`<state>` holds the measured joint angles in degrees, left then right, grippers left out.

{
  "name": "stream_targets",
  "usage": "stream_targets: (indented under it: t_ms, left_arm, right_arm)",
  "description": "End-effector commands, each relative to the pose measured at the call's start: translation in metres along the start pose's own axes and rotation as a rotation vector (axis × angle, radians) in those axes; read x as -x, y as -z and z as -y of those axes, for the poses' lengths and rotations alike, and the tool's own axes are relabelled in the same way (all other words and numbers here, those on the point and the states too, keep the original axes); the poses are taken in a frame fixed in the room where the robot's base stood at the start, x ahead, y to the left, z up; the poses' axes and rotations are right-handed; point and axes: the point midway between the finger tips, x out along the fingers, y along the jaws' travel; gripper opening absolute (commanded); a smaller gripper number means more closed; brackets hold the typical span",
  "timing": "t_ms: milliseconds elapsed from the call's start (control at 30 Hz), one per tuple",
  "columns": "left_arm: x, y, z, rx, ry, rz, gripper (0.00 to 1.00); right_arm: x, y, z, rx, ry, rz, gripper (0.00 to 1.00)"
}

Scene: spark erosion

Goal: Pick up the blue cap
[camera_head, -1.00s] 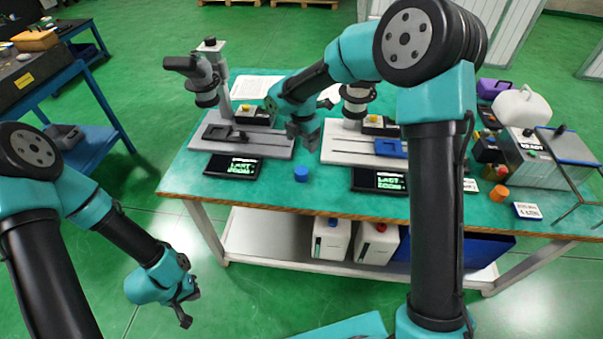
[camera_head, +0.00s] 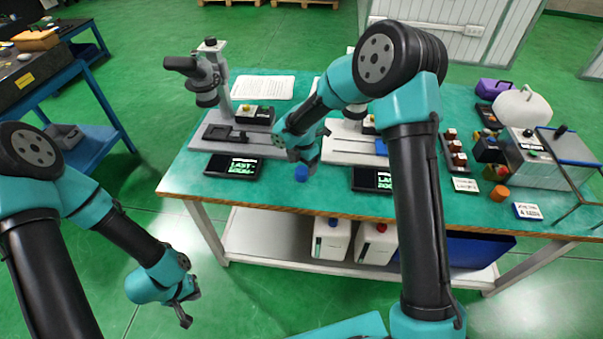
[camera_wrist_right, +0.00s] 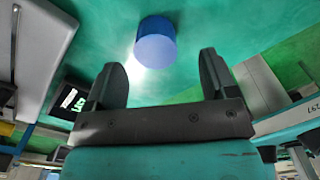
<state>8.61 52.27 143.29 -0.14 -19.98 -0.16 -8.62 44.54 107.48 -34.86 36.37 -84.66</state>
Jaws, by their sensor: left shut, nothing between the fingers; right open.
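The blue cap (camera_head: 301,174) sits on the green tabletop near its front edge, between the two dark display devices. In the right wrist view the cap (camera_wrist_right: 156,42) shows as a short blue cylinder ahead of the fingertips, a little left of the middle of the gap. My right gripper (camera_head: 306,160) is close behind and above the cap in the head view. Its fingers (camera_wrist_right: 163,75) are spread with nothing between them. My left gripper (camera_head: 186,308) hangs over the floor, left of the table, shut and empty.
A display (camera_head: 233,166) lies left of the cap and another display (camera_head: 372,179) lies right of it. A microscope stand (camera_head: 207,80) stands at the back left. An orange cap (camera_head: 499,193) and small containers are at the right. The tabletop around the blue cap is clear.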

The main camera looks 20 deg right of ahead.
Motion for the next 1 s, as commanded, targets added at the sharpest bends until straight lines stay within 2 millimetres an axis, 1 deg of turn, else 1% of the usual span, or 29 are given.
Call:
stream_targets:
  t_ms: [167, 400, 500, 1000]
  left_arm:
    - [0.000, 0.000, 0.000, 0.000, 0.000, 0.000, 0.00]
    - [0.000, 0.000, 0.000, 0.000, 0.000, 0.000, 0.00]
    - [0.000, 0.000, 0.000, 0.000, 0.000, 0.000, 0.00]
    - [0.000, 0.000, 0.000, 0.000, 0.000, 0.000, 0.00]
  right_arm:
    - [-0.010, 0.000, -0.001, 0.000, 0.001, -0.001, 0.79]
    - [-0.042, -0.001, -0.004, 0.001, 0.003, -0.001, 0.79]
    - [-0.050, -0.001, -0.004, 0.000, 0.000, -0.001, 0.79]
    - [-0.051, -0.001, -0.005, 0.000, 0.000, 0.000, 0.79]
